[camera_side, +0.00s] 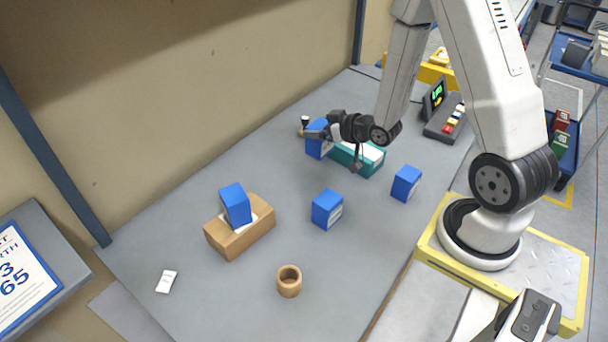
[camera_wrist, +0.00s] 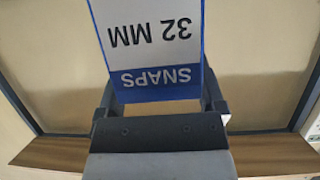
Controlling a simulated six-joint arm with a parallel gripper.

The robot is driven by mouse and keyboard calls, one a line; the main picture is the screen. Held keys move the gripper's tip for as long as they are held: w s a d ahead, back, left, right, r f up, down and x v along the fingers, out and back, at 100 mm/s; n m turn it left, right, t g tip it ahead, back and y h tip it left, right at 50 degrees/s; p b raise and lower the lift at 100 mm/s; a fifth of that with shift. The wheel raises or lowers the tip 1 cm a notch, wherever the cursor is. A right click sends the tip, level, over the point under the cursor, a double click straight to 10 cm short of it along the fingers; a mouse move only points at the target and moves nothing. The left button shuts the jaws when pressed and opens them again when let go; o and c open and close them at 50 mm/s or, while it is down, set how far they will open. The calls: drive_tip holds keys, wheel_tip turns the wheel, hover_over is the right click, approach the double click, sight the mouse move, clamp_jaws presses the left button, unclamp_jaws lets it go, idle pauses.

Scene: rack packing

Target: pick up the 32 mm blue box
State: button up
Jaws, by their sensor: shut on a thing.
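The blue 32 mm box (camera_side: 317,147) is in my gripper (camera_side: 323,134), towards the back of the grey table in the side view. In the wrist view the box (camera_wrist: 155,60) fills the space between the two dark fingers of my gripper (camera_wrist: 160,95). Its white label reads "32 MM" and its blue band reads "SNAPS", both upside down. The gripper is shut on the box. I cannot tell from the side view whether the box touches the table.
A teal box (camera_side: 366,160) lies beside the held box. Other blue boxes stand at the middle (camera_side: 323,210), at the right (camera_side: 404,184) and on a brown block (camera_side: 237,241). A wooden cup (camera_side: 289,287) and white tag (camera_side: 166,282) are in front. A wall (camera_side: 180,100) runs behind.

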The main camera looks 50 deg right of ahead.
drive_tip(key=shift+a+v, duration=0.15)
drive_tip(key=shift+v, duration=0.6)
drive_tip(key=shift+a+v, duration=0.15)
drive_tip(key=shift+v, duration=0.55)
drive_tip(key=shift+r, duration=0.1)
